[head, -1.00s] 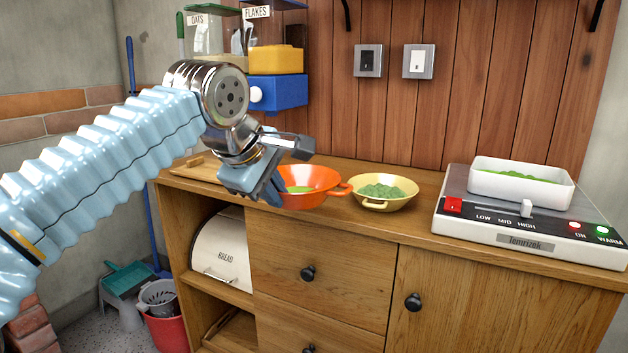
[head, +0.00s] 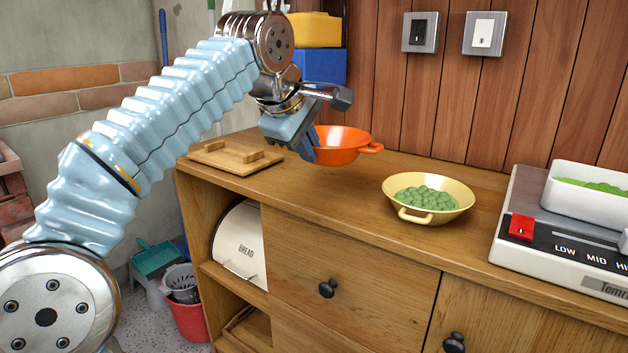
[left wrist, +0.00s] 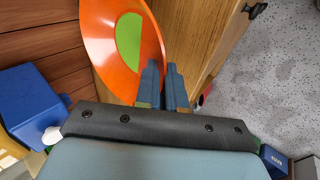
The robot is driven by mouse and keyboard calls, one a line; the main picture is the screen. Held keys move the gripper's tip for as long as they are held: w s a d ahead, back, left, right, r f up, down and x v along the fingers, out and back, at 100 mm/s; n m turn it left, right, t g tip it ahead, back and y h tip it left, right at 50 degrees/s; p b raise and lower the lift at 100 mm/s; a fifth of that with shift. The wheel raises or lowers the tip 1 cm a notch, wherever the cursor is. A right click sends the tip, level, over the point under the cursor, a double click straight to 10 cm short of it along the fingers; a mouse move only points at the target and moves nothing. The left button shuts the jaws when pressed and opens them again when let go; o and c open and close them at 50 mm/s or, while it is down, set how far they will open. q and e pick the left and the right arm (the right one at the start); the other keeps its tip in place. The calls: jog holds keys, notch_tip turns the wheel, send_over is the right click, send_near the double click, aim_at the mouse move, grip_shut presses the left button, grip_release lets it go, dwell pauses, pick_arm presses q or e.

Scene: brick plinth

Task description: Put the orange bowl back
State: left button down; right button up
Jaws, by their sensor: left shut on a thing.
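The orange bowl (head: 345,146) is over the back of the wooden counter, with a handle on its right side. My left gripper (head: 312,152) is shut on the bowl's near-left rim. In the left wrist view the bowl (left wrist: 101,48) shows tilted in the picture, with a green patch inside it, and the two fingers (left wrist: 162,85) close at its rim. I cannot tell whether the bowl's underside touches the counter. My right gripper is not in view.
A yellow bowl (head: 402,187) of green lumps stands right of the orange bowl. A wooden board (head: 226,165) lies left on the counter (head: 330,195). A scale-like appliance (head: 512,245) bearing a white tray (head: 590,205) is at right. A blue box (head: 322,66) is behind.

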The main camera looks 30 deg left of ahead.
pick_arm(q)
jog(key=shift+x, duration=1.15)
jog(key=f, duration=0.1)
jog(key=w+f+b, duration=0.1)
jog(key=f, duration=0.1)
jog(key=a+f, duration=0.1)
jog(key=shift+w+f+b, duration=0.3)
jog(key=shift+f+b, duration=0.05)
jog(key=shift+b, duration=0.05)
jog(key=shift+f, duration=0.2)
jog(key=c, duration=1.2)
grip_release()
jog(key=p+v, duration=0.2)
jog(key=v, duration=1)
jog(key=shift+r+p, duration=0.1)
jog(key=shift+p, duration=0.2)
